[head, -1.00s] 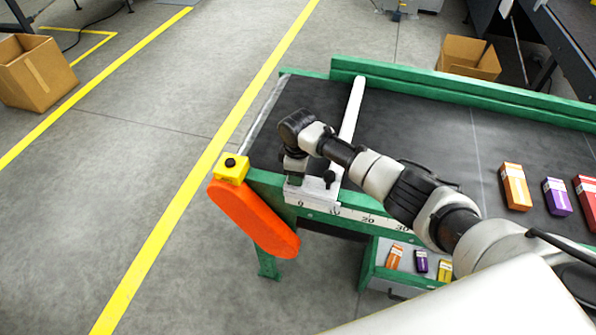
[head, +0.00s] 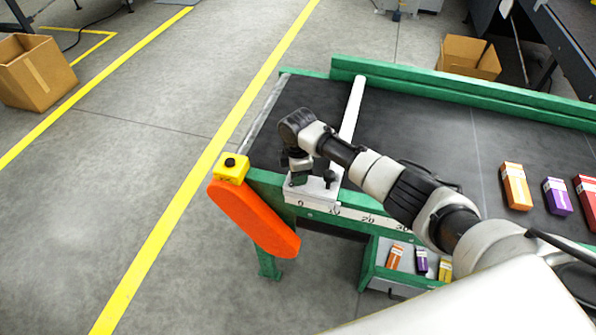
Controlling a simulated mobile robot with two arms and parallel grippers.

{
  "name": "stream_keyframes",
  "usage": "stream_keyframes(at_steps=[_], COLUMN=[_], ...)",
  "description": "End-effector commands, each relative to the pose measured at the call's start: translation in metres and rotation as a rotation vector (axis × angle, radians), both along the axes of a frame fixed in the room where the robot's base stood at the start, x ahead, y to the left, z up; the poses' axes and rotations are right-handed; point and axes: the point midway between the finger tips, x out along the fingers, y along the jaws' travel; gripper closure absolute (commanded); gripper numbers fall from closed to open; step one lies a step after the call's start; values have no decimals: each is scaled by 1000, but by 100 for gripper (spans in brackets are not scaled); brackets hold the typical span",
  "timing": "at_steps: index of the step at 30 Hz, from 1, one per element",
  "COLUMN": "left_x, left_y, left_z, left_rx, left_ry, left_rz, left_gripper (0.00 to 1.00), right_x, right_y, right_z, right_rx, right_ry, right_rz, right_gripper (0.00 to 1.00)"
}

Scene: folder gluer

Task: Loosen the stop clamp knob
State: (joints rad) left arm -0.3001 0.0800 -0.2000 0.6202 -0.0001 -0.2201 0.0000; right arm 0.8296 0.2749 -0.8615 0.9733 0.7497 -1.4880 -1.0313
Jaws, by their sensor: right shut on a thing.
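The stop is a long white bar (head: 352,108) lying across the dark belt. Its white clamp block (head: 316,190) sits at the near green rail, above a number scale (head: 368,218). A small black knob (head: 330,177) stands upright on the right part of the block, apart from my fingers. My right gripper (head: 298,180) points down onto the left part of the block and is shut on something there. The gripper hides what it holds, which by its place is the stop clamp knob. My left gripper is not in view.
A yellow box with a black button (head: 231,168) and an orange guard (head: 254,220) are left of the clamp. Cartons (head: 516,187) lie on the belt at right. A tray (head: 378,272) with small cartons hangs below the rail. Open floor lies left.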

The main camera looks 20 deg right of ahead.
Motion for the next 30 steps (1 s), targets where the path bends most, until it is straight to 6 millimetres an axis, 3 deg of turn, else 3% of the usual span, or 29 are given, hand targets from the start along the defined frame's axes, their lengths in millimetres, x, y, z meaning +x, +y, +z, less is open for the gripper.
stream_keyframes(at_steps=[8,9,13,23,30], left_x=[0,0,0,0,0], left_y=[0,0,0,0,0], left_z=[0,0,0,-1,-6], left_rx=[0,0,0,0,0], left_ry=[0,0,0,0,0], left_rz=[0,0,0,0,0], left_gripper=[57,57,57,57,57], right_x=[1,1,1,1,2], right_y=[0,0,0,0,0], right_z=[2,2,1,3,40], right_rx=[3,3,2,1,3], right_ry=[-4,-4,-3,-2,-7], right_rz=[0,-1,-1,-1,1], right_gripper=[82,54,34,33,33])
